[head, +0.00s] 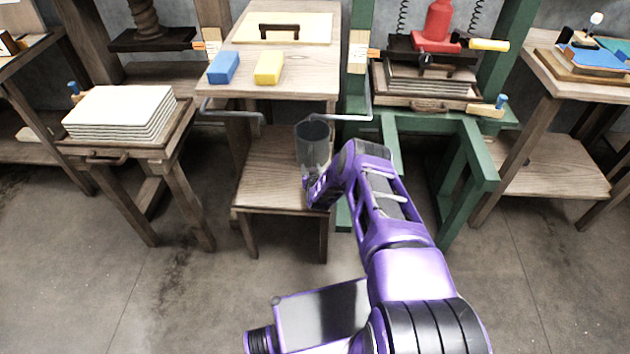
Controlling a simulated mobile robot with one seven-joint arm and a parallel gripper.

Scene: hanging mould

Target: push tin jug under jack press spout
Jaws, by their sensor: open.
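The tin jug (313,142), a grey open-topped cylinder, stands upright on the lower shelf (268,165) of the middle wooden stand. The jack press (437,42) is a green frame with a red jack at the right. Its thin grey spout (345,118) reaches left, and its tip appears just above the jug's right rim. I cannot tell whether the jug is directly under it in depth. My gripper (308,186) is open at the jug's near side, low down. Whether it touches the jug is unclear, and my arm hides part of the shelf's right side.
A second grey spout (232,113) comes from the wooden screw press (150,38) at left. A blue block (224,67) and a yellow block (269,67) lie on the upper tabletop. A stand with stacked sheets (120,112) is at left. Floor in front is clear.

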